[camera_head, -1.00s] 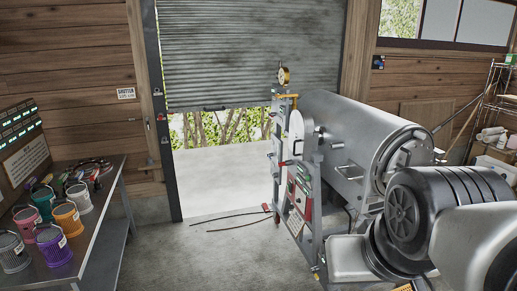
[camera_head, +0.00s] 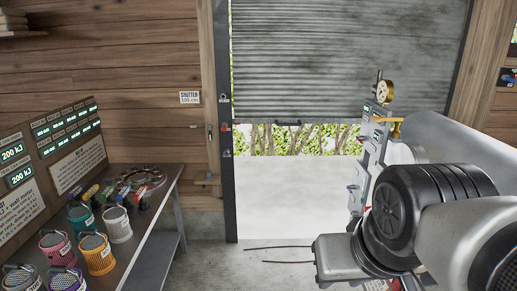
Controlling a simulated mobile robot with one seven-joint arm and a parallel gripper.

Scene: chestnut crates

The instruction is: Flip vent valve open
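A large grey metal cylinder machine (camera_head: 452,140) stands at the right, partly hidden behind my own arm. On its left end is an upright grey valve panel (camera_head: 371,158) with several small fittings. A round brass gauge (camera_head: 385,92) tops the panel, and a yellow lever-like part (camera_head: 387,119) sticks out just below it. I cannot tell which fitting is the vent valve, nor whether it is open. My arm fills the lower right and covers the lower part of the panel. My gripper is not in view.
A metal bench (camera_head: 150,230) at the left carries several coloured pails, including a white pail (camera_head: 118,226), and coiled leads. A half-raised roller shutter (camera_head: 340,60) hangs at the back above an opening.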

